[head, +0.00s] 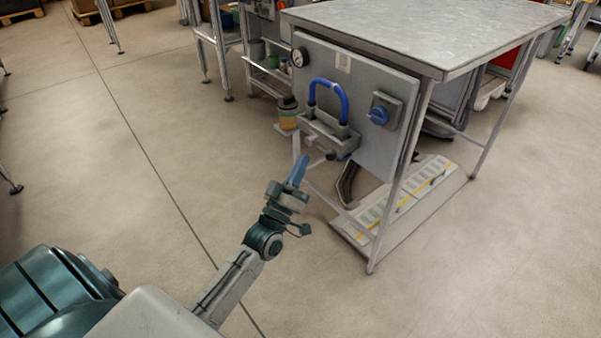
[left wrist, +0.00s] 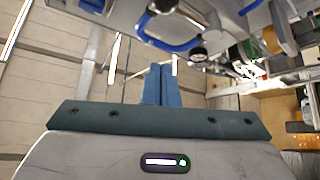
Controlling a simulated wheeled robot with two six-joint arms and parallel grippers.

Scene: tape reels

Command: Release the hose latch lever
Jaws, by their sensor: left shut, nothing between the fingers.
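A blue hose (head: 330,88) loops up from a grey fitting block (head: 330,136) on the side panel of a metal table. A short grey lever-like part (head: 318,157) sticks out at the block's lower front; I cannot tell for sure that it is the latch lever. My left gripper (head: 303,160) is shut and empty, just below and left of the block in the head view. In the left wrist view, its blue fingers (left wrist: 161,70) lie together, with the blue hose (left wrist: 170,44) beyond them. Whether the fingertips touch the lever is unclear. My right gripper is not in view.
A jar with orange contents (head: 288,115) stands left of the block. A table leg (head: 397,185) and a slotted floor plate (head: 405,200) lie to the right.

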